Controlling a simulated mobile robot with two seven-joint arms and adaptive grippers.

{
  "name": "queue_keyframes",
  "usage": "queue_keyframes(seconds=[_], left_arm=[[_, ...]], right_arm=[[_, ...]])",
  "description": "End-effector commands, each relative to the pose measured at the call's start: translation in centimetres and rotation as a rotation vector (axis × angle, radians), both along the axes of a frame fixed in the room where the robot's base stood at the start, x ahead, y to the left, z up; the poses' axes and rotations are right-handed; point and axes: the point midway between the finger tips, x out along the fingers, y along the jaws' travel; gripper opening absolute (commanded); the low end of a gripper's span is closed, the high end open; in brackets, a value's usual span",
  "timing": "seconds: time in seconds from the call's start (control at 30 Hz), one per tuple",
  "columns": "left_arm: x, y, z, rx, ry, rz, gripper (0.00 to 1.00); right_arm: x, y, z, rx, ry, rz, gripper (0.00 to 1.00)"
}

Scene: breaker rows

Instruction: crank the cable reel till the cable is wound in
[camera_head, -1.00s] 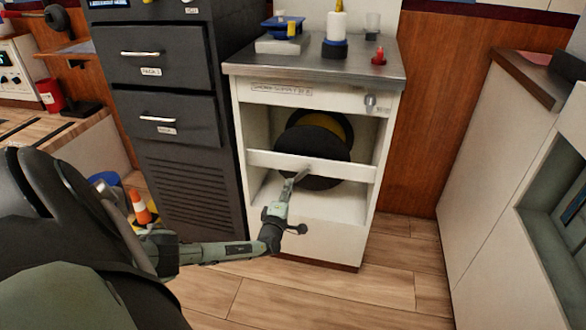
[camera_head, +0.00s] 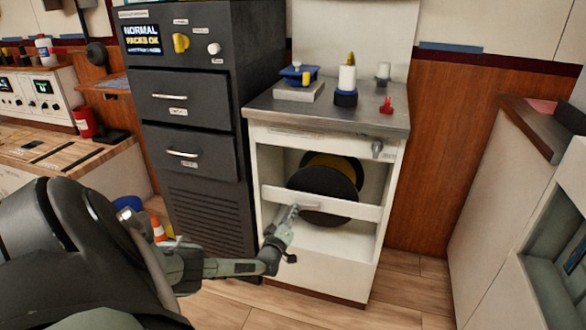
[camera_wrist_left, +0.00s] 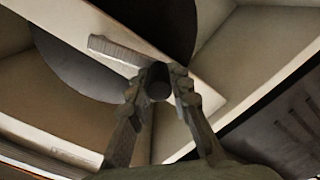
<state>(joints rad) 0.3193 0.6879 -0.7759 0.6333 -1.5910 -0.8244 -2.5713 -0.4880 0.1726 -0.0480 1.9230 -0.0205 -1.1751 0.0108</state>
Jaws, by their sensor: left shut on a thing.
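The cable reel (camera_head: 322,182) is a large black disc with yellow behind its upper edge, inside the open white cabinet (camera_head: 318,267). A white crossbar (camera_head: 350,210) runs in front of it. A short grey crank arm (camera_head: 312,205) lies nearly level against the crossbar; it also shows in the left wrist view (camera_wrist_left: 115,52). My left gripper (camera_head: 294,210) is at the crank's left end, shut on a dark round crank knob (camera_wrist_left: 158,86) between its fingertips (camera_wrist_left: 161,84). How much cable is out cannot be seen. My right gripper is not in view.
The metal cabinet top (camera_head: 290,112) holds a blue item on a block, a white bottle (camera_head: 346,80) and a red piece (camera_head: 387,106). A dark drawer cabinet (camera_head: 190,110) stands close on the left. A pale counter (camera_head: 490,190) is on the right, with free floor between.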

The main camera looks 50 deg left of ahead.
Motion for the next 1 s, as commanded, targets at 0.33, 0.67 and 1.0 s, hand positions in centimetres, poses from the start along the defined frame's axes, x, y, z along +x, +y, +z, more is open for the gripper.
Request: queue_keyframes(seconds=[0.33,0.67,1.0], left_arm=[[-0.01,0.07,0.29,0.028,0.017,0.001,0.00],[-0.01,0.08,0.28,0.028,0.016,0.001,0.30],[-0.03,0.05,0.25,0.027,0.017,0.000,0.40]], right_arm=[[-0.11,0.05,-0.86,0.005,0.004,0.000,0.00],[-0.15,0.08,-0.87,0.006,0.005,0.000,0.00],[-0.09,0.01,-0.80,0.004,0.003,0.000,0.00]])
